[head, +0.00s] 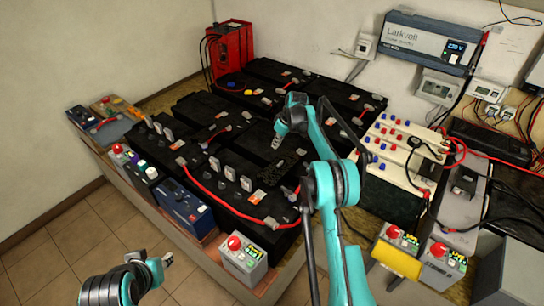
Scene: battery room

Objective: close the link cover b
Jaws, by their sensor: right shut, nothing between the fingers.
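Several black batteries (182,112) stand in rows on the bench, with grey upright tabs and red cables on top. I cannot tell which black part among them is link cover b, or whether it is open; labels are too small to read. My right gripper (277,142) is shut and empty, pointing down over the middle of the black batteries, close above a dark surface. Whether it touches is unclear. My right arm hides part of the batteries behind it. My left gripper (167,259) is low at the bottom left, in front of the bench, away from the batteries; its fingers are unclear.
Control boxes with red knobs (240,262) stand along the front edge, with another pair (440,262) at the right. A blue box (185,209) stands at the left front. A red unit (230,50) stands at the back; a cream-topped battery bank (400,150) is at the right.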

